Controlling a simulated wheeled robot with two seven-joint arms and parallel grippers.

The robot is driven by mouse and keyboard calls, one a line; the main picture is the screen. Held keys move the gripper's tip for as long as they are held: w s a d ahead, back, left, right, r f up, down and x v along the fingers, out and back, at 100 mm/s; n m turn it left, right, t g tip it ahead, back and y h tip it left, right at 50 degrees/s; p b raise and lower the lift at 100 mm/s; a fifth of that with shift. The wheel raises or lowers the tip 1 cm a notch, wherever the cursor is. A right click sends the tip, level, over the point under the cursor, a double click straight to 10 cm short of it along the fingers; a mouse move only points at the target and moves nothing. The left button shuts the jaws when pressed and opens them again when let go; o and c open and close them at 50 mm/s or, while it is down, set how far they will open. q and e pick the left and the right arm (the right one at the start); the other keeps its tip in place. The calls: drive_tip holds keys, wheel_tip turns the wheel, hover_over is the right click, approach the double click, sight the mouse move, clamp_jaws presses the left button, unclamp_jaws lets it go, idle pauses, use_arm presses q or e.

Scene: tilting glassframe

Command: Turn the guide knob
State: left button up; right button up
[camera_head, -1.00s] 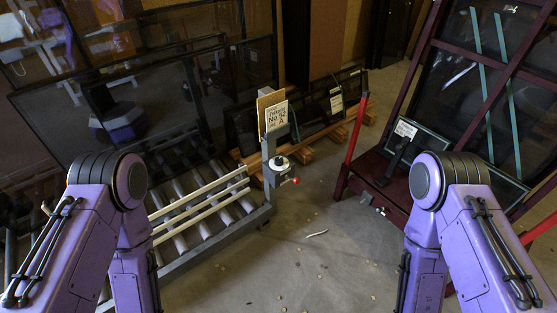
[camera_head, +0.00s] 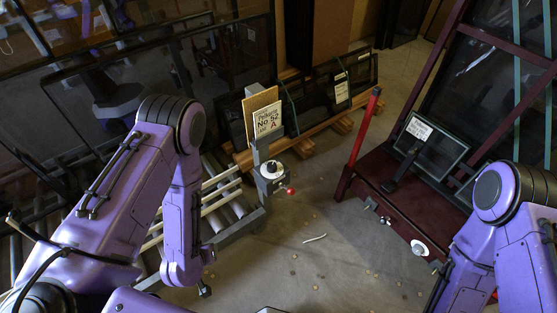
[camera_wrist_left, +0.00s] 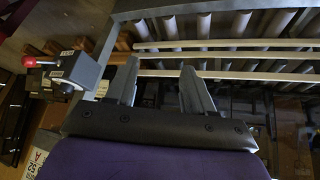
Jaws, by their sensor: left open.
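A black knob on a white round dial (camera_head: 272,168) sits on top of a grey post (camera_head: 268,190) at the end of the roller conveyor, with a red ball handle (camera_head: 290,191) at its side. In the left wrist view, the post's grey housing (camera_wrist_left: 83,70) and the red ball (camera_wrist_left: 29,61) show at the left. My left gripper (camera_wrist_left: 160,85) is open and empty over the conveyor side, apart from the post. In the head view its fingers are not clearly visible beneath my left arm. My right gripper is out of view.
White guide rails (camera_head: 222,190) run along the conveyor rollers. A sign board (camera_head: 262,112) stands behind the post. A dark red rack (camera_head: 405,205) with a red upright bar (camera_head: 364,130) stands at the right, with another white disc (camera_head: 420,248) near its front edge. Open floor lies between.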

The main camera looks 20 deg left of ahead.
use_arm(q)
drive_tip(key=w+f+m+t+h+b, duration=0.2)
drive_tip(key=w+f+t+b, duration=0.15)
drive_tip(key=w, duration=0.85)
drive_tip(key=m+h+b, duration=1)
drive_tip(key=m+h, duration=0.1)
drive_tip(key=m, duration=0.3)
approach(272, 165)
drive_tip(key=shift+g, duration=0.45)
drive_tip(key=b+x, duration=0.1)
drive_tip(key=x, duration=0.7)
drive_tip(key=shift+w+r, duration=0.1)
drive_tip(key=shift+w, duration=0.2)
drive_tip(key=c, duration=0.8)
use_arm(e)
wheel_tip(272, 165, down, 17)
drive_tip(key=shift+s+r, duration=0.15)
